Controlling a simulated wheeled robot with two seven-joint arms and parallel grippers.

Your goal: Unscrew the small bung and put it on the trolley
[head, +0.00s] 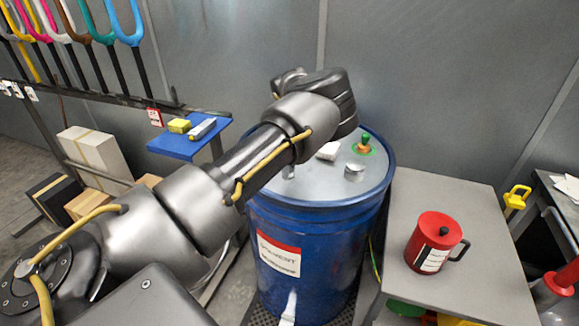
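A blue drum (268,225) with a red and white label stands in the middle. On its grey lid are a short silver cylinder (354,171), a brass fitting with a green top (364,144) in a green ring, a white block (328,151) and a small metal piece (288,172) partly behind my arm. I cannot tell which of these is the small bung. A grey-topped table (470,285), possibly the trolley, stands right of the drum. My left arm reaches over the drum; its gripper (288,80) is mostly hidden behind the wrist, its fingers unclear. My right gripper is out of view.
A red lidded can (433,243) stands on the grey-topped table, with free surface around it. A blue shelf (186,145) holds yellow and grey items. Coloured forks (127,22) hang at upper left. Boxes (96,152) stand below. A dark table (562,190) is at far right.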

